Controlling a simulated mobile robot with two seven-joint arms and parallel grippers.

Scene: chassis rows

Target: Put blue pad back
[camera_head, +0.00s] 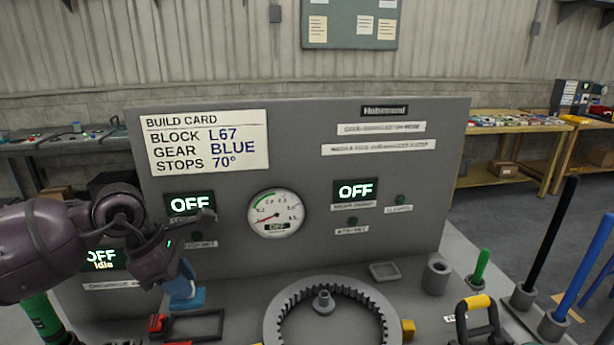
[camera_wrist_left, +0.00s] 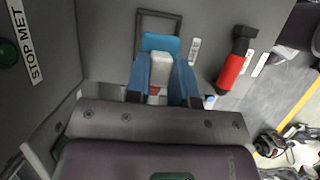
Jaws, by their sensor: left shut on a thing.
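My left gripper (camera_head: 182,284) comes in from the left in front of the grey panel and points down. It is shut on the blue pad (camera_head: 188,300), low over the bench. In the left wrist view the gripper's fingers (camera_wrist_left: 161,88) sit on both sides of a pale block, with the blue pad (camera_wrist_left: 160,42) showing beyond it. A dark rectangular frame (camera_head: 222,326) lies on the bench just in front of the pad. In the left wrist view the pad overlaps the frame (camera_wrist_left: 158,13) at its near end; contact cannot be told. My right gripper is not in view.
A red-handled tool (camera_head: 157,323) lies beside the frame; it also shows in the left wrist view (camera_wrist_left: 232,70). A large toothed ring (camera_head: 272,325) stands to the right. The upright panel (camera_head: 340,230) with gauge and displays rises close behind the gripper.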

